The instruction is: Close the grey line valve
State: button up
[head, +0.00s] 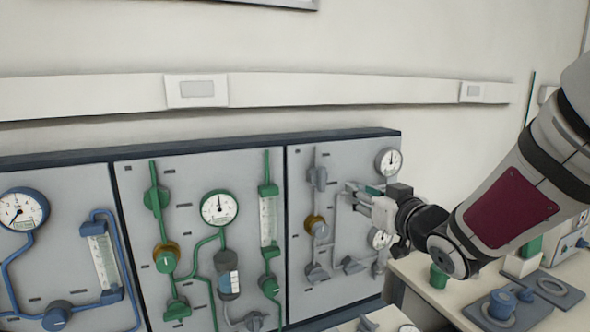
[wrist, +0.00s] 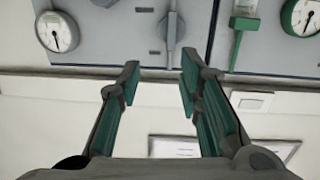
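The grey line runs on the right-hand grey panel (head: 340,270). A grey valve handle (head: 318,178) sits at its upper left, on a vertical grey pipe. In the wrist view, which looks upside down, this handle (wrist: 172,28) stands lengthwise along the pipe, beyond the fingertips. My gripper (head: 352,194) is in front of the panel, right of the handle and apart from it. In the wrist view my gripper (wrist: 160,78) is open and empty, with a clear gap between its green-padded fingers. My gripper hides part of the panel's middle right.
A round gauge (head: 388,161) is at the panel's upper right, close above my gripper. A brass-collared knob (head: 315,225) is below the handle. The green-line panel (head: 150,280) adjoins on the left. A bench (head: 440,300) with fittings lies at lower right.

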aim_at(324, 171)
jog(key=shift+n+t+y, duration=0.3)
jog(key=shift+y, duration=0.4)
jog(key=x, duration=0.9)
jog(key=a+p+x, duration=0.1)
jog(key=x, duration=0.4)
jog(key=shift+w+r, duration=0.1)
jog(key=shift+r, duration=0.1)
jog(key=shift+c, duration=0.4)
grip_shut()
